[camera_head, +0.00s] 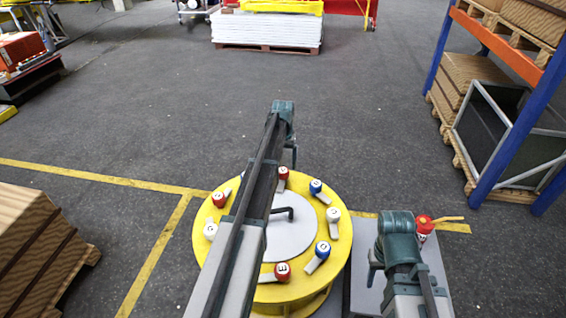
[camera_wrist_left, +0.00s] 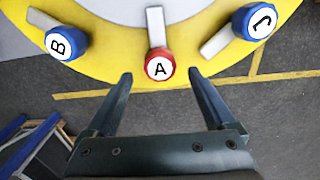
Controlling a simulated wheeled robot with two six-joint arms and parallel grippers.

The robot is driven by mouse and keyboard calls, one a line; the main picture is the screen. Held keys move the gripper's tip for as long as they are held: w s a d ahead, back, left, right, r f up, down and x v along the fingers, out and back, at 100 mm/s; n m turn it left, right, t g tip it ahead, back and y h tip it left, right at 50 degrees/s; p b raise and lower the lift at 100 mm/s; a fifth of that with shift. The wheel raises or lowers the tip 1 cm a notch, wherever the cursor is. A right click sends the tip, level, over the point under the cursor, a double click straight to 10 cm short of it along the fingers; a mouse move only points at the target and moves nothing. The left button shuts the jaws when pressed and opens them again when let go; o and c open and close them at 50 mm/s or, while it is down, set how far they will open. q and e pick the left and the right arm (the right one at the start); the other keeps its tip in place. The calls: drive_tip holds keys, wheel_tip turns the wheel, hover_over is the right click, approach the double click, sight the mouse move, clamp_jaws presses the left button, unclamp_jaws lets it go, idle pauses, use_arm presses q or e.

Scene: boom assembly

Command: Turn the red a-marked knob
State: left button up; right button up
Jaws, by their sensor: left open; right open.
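The red A-marked knob (camera_wrist_left: 158,66) is on the rim of a yellow round table (camera_wrist_left: 110,62), with a pale lever pointing toward the table's centre. It also shows on the far rim in the head view (camera_head: 283,173). My left gripper (camera_wrist_left: 161,77) is open, its fingertips on either side of the A knob and apart from it. In the head view my left gripper (camera_head: 294,155) is beyond the far rim, partly hidden by my arm. My right gripper (camera_head: 373,270) is open and empty at the right of the table; its fingertips are mostly hidden.
A blue B knob (camera_wrist_left: 66,42) and a blue J knob (camera_wrist_left: 254,21) flank the A knob. More red, white and blue knobs ring the table around a grey centre (camera_head: 300,238). Open floor lies beyond.

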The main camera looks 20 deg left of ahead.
sight(283, 170)
use_arm(q)
wheel_tip(283, 170, up, 9)
drive_tip(key=p, duration=0.8)
drive_tip(key=shift+r, duration=0.15)
use_arm(e)
wheel_tip(283, 170, up, 9)
drive_tip(key=shift+r, duration=0.15)
